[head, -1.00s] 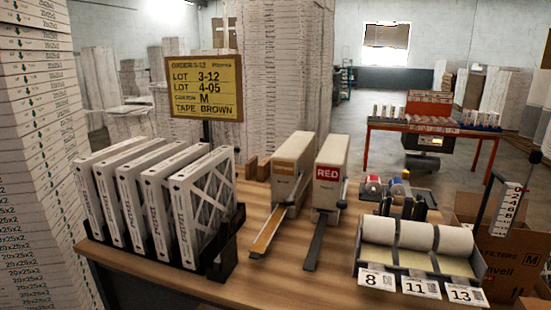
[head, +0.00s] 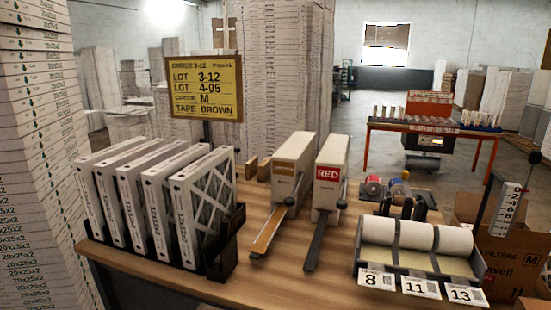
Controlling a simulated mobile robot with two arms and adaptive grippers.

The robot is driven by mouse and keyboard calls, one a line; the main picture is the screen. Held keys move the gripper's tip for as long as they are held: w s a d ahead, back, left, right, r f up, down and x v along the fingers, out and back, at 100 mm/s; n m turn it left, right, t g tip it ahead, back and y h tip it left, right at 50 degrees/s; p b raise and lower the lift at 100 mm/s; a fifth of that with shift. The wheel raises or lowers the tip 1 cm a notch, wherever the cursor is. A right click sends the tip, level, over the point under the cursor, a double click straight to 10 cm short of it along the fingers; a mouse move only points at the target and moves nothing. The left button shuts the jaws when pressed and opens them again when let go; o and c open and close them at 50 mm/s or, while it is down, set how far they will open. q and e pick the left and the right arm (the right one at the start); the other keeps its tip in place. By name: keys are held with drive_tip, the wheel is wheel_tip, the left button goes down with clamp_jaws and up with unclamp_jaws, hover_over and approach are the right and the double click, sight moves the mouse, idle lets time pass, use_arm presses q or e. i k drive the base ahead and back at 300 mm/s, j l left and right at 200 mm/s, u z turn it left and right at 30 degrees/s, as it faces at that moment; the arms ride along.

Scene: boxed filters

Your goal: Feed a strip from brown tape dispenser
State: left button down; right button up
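The brown tape dispenser (head: 297,155) is a tall cream box with a brown label, standing mid-table. A brown strip (head: 268,231) lies along the low track at its front and points toward the near left. The red tape dispenser (head: 331,160) stands just to its right, with a red "RED" label and a dark, bare-looking track (head: 315,246). A yellow order sign (head: 206,88) behind reads lots 3-12 and 4-05, carton M, tape brown. Neither of my grippers shows in the head view.
A black rack (head: 226,262) of several white boxed filters (head: 184,217) stands left of the dispensers. Label rolls (head: 415,236) with cards 8, 11 and 13 stand at the right. A carton (head: 510,255) is at the far right. Bare table (head: 235,285) lies in front of the dispensers.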

sight(289, 201)
drive_tip(key=i+j, duration=0.15)
drive_tip(key=j, duration=0.2)
drive_tip(key=i+j, duration=0.15)
drive_tip(key=j, duration=0.25)
drive_tip(key=i+j, duration=0.15)
drive_tip(key=j, duration=0.2)
drive_tip(key=i+j, duration=0.2)
drive_tip(key=j, duration=0.15)
drive_tip(key=i+j, duration=0.15)
drive_tip(key=j, duration=0.25)
drive_tip(key=z, duration=1.1)
